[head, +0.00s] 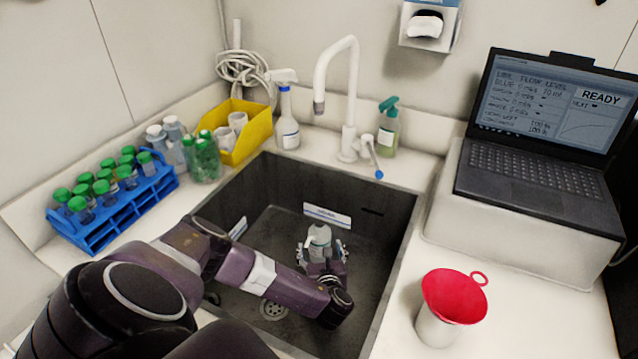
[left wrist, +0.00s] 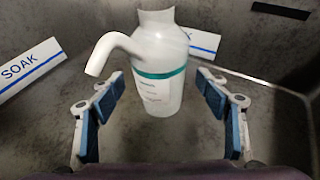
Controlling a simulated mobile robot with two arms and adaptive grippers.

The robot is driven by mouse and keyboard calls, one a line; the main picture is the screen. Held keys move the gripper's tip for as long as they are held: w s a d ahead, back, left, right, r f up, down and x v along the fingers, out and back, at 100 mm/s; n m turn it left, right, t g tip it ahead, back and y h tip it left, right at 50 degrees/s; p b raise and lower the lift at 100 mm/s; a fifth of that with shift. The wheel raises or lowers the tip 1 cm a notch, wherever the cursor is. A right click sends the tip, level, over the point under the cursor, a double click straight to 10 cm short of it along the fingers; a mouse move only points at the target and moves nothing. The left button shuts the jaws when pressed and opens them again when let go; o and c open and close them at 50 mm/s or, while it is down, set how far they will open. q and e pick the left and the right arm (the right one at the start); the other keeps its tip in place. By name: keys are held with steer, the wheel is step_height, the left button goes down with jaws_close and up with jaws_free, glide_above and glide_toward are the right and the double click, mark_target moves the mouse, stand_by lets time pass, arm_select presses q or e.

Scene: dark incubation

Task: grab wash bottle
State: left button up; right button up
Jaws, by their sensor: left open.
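The wash bottle (left wrist: 158,75) is white with a bent spout and a teal band. It stands upright in the dark sink (head: 262,230), and it also shows in the head view (head: 319,240), partly covered by my gripper. My left gripper (left wrist: 165,112) reaches down into the sink, and in the head view (head: 323,255) it is at the bottle. Its blue-padded fingers are open on either side of the near part of the bottle, with gaps on both sides. The bottle's base is hard to make out. My right gripper is not in view.
Sink walls surround the gripper, with SOAK labels (left wrist: 30,70) on them. A white faucet (head: 340,80) stands behind the sink. A blue tube rack (head: 110,215) and yellow bin (head: 250,130) are at left. A laptop (head: 540,130) and red funnel cup (head: 450,300) are at right.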

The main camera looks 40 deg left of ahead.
arm_select(q)
steer(key=x, duration=0.3)
steer(key=c, duration=1.3)
steer(key=shift+c, duration=1.3)
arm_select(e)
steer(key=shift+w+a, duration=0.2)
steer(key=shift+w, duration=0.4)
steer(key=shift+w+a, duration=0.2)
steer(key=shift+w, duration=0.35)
